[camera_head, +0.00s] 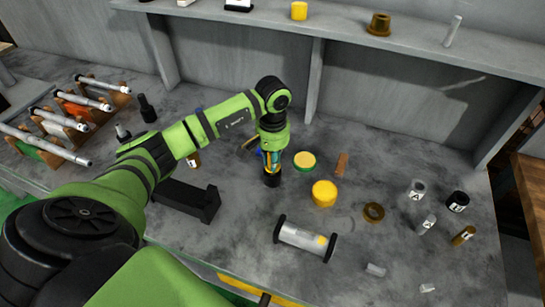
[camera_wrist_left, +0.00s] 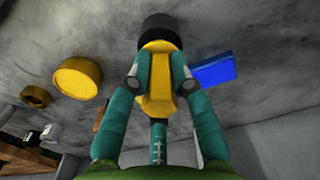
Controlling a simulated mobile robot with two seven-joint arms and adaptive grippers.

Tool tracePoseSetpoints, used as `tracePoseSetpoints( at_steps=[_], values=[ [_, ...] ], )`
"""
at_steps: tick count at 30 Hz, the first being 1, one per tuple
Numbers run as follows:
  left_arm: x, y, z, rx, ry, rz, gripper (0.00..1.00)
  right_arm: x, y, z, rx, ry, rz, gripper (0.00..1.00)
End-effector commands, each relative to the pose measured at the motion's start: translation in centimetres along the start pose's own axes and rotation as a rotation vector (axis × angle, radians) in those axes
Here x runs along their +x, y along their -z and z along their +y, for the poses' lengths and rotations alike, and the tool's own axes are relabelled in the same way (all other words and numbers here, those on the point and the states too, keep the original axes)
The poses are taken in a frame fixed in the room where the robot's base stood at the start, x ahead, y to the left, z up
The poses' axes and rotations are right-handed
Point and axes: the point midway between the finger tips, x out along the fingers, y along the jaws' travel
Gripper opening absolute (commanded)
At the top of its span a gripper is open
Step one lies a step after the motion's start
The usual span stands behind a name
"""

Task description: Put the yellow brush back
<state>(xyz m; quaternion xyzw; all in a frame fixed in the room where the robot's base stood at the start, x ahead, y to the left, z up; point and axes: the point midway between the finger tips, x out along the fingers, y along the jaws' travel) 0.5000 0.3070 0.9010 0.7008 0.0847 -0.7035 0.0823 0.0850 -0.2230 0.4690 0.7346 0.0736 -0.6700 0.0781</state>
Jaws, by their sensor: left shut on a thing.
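The yellow brush (camera_wrist_left: 157,70) has a yellow body and a black end. My left gripper (camera_wrist_left: 155,85) is shut on its yellow body, one teal finger on each side. In the head view my left gripper (camera_head: 271,160) reaches down over the middle of the grey bench, with the brush's black end (camera_head: 272,180) at or just above the bench top; I cannot tell whether it touches. The brush is mostly hidden there by the gripper. My right gripper is in neither view.
A yellow cylinder (camera_head: 324,193) and a green-yellow disc (camera_head: 305,160) stand right of the gripper. A blue block (camera_wrist_left: 214,70) lies close beside the brush. A black angled block (camera_head: 187,200) is to the left, a silver roller (camera_head: 304,238) in front. A shelf (camera_head: 345,32) runs behind.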

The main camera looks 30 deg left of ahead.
Motion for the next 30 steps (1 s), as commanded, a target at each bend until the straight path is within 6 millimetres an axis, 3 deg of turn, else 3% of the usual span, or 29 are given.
tracePoseSetpoints(
  at_steps=[10,23,24,25,30],
  values=[
    [0.9,0.1,0.0,-0.001,-0.001,0.003,0.0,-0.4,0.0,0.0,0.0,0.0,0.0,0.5],
    [2.0,0.1,0.0,0.0,0.0,0.002,0.0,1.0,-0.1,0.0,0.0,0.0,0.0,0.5],
    [1.9,0.1,0.0,-0.001,0.0,0.002,0.3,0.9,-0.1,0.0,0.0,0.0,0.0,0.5],
    [1.8,0.0,0.0,-0.001,0.0,0.002,0.42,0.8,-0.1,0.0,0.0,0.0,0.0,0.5],
    [1.8,0.0,0.0,-0.001,0.0,0.001,0.46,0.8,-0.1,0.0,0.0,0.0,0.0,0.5]
  ],
)
